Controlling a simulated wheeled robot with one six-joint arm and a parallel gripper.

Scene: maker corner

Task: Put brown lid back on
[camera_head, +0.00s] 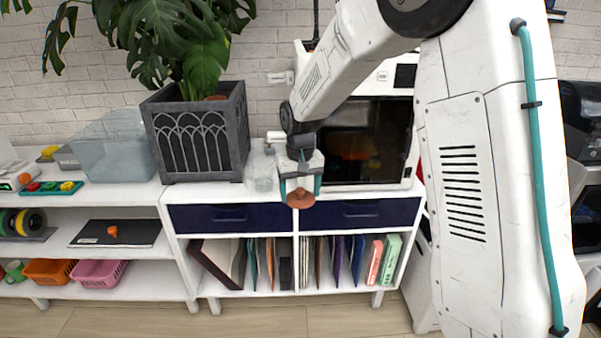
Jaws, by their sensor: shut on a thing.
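The brown lid (300,199) is a small round brown piece with a raised middle. My gripper (300,185) is shut on it and points down, with teal fingers on both sides of the lid's upper part. In the picture the lid overlaps the front of the white cabinet, between the two navy drawers; I cannot tell its exact height or distance from the cabinet. A clear glass jar (263,172) stands on the cabinet top just left of my gripper. Its opening is hard to make out.
A dark planter (197,135) with a large plant stands left of the jar. A white machine with a dark window (365,140) stands behind my gripper. A clear bin (117,142) and a teal tray (50,188) are at left. Folders (357,255) fill the shelf below.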

